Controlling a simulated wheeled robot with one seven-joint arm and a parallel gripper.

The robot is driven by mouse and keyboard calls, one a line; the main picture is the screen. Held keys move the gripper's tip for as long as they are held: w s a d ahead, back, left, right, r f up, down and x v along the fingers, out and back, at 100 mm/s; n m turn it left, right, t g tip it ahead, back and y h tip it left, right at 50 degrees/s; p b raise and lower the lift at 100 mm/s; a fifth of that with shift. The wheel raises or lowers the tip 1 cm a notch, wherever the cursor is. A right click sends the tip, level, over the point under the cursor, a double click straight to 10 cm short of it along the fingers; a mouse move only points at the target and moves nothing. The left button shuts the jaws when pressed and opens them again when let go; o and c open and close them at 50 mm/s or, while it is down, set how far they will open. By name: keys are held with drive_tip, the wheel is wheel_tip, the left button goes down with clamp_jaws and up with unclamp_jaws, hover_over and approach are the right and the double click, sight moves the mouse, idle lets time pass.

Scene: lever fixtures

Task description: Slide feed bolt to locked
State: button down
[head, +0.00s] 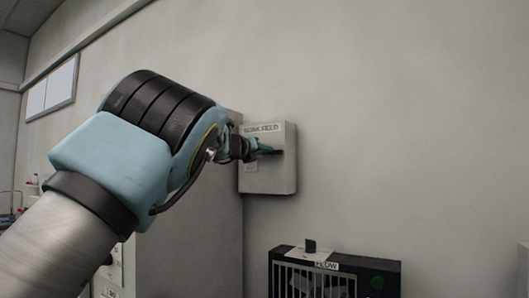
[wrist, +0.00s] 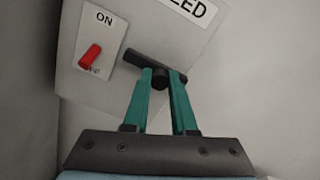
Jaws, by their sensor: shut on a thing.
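The pale wall box (head: 285,178) carries a label ending in "FEED", and it fills much of the wrist view (wrist: 88,85). A dark bolt bar (wrist: 136,58) runs across a slot in its face, with a round black knob (wrist: 160,83) standing out from it. My gripper (wrist: 162,80) has its green fingers closed around the knob. In the head view my gripper (head: 264,149) is at the front of the box, and my arm hides part of the box's left side. The bolt's lock marking is not readable.
A red toggle (wrist: 91,56) on an "ON" plate (wrist: 99,35) sits left of the bolt, close to my left finger. A black slatted unit (head: 335,280) stands below the box. A grey cabinet side (head: 228,235) is at the left. The wall right of the box is clear.

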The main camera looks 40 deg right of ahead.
drive_tip(key=w+a+p, duration=0.1)
drive_tip(key=w+a, duration=0.1)
drive_tip(key=w, duration=0.5)
drive_tip(key=shift+w+r, duration=0.1)
drive_tip(key=shift+w, duration=0.05)
drive_tip(key=c, duration=0.7)
unclamp_jaws()
drive_tip(key=shift+a, duration=0.1)
drive_tip(key=b+v, duration=0.6)
drive_tip(key=v, duration=0.4)
drive_tip(key=shift+a, duration=0.3)
